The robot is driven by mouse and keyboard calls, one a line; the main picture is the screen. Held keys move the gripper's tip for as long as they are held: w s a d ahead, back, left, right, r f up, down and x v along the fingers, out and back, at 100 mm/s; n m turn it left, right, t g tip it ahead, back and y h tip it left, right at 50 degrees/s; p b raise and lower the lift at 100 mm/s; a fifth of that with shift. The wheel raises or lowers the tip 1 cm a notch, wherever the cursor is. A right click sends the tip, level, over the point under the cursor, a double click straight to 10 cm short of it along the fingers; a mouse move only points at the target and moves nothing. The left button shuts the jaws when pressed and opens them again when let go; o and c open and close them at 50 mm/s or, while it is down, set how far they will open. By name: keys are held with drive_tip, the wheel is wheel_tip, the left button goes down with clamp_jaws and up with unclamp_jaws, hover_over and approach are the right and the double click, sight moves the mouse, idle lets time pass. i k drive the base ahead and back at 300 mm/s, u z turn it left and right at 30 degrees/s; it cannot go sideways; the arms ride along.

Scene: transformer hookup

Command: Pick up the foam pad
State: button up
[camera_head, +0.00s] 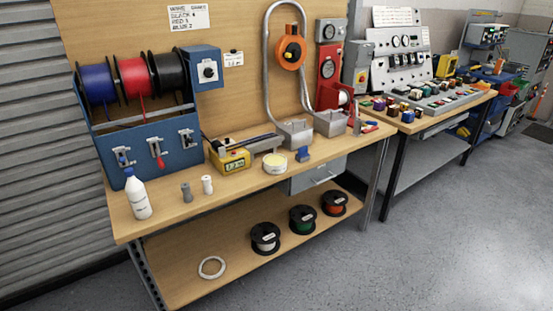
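I cannot pick out a foam pad with certainty. The closest match is a low round white dish with a pale yellow top (274,163), standing on the wooden workbench (225,192) near its middle. At this size I cannot tell whether the yellow top is foam. A small blue item (302,154) stands just right of it, and a yellow device with a display (232,160) stands to its left. My gripper and arm are not in view.
A white bottle (137,195) and two small cylinders (187,193) (207,185) stand at the bench's front left. A blue rack (135,140) holds wire spools. Metal bins (296,132) stand behind. The lower shelf (190,270) holds several spools. Open grey floor (420,240) lies in front.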

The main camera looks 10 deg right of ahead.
sight(302, 156)
drive_tip(key=z, duration=0.8)
drive_tip(key=k, duration=0.15)
drive_tip(key=u, duration=1.45)
drive_tip(key=i, duration=0.65)
drive_tip(key=u, duration=0.1)
